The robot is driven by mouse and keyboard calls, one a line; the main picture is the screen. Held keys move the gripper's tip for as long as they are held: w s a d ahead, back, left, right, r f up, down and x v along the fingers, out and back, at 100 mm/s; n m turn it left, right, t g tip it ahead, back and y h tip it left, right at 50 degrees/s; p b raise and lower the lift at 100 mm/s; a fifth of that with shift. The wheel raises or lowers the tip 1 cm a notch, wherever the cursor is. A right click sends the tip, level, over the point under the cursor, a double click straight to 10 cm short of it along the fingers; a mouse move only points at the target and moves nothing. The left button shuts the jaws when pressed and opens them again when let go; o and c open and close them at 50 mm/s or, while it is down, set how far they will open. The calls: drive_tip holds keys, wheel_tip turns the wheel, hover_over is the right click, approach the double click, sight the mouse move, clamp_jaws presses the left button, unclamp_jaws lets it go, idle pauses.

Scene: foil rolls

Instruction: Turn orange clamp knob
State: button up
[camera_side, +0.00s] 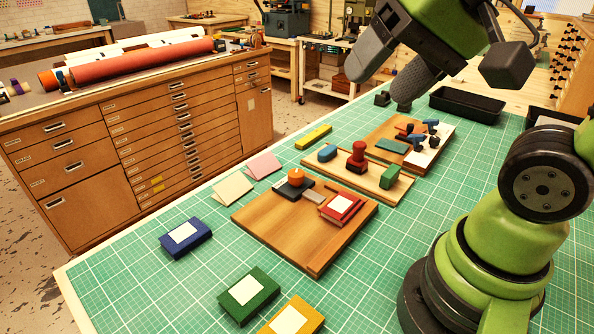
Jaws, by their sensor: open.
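The orange clamp knob (296,176) is a small round knob on top of a black clamp (291,190). The clamp sits at the back left part of a wooden board (290,241) on the green cutting mat. A red piece with a white label (343,206) is further right on the same board. My gripper (380,87) is up at the top right, above and apart from the knob. Its dark fingers are spread with nothing between them.
A second board holds a red stamp (357,156), a blue piece (327,153) and a green block (390,176). Blue-handled tools (418,138) lie behind it. Blue (186,236), green (248,294) and yellow (291,317) boxes stand toward the front. A black tray (467,104) is at the back.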

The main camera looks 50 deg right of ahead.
drive_tip(key=w+d+f+m+g, duration=0.1)
drive_tip(key=w+d+m, duration=0.1)
drive_tip(key=w+m, duration=0.35)
drive_tip(key=m+g, duration=0.2)
drive_tip(key=m, duration=1.4)
hover_over(296, 173)
drive_tip(key=s+d, duration=0.3)
wheel_tip(296, 173, down, 17)
drive_tip(key=shift+y, duration=0.3)
drive_tip(key=x, duration=1)
drive_tip(key=shift+s+a, duration=0.15)
drive_tip(key=shift+a, duration=0.1)
drive_tip(key=shift+c, duration=0.2)
drive_tip(key=c, duration=0.9)
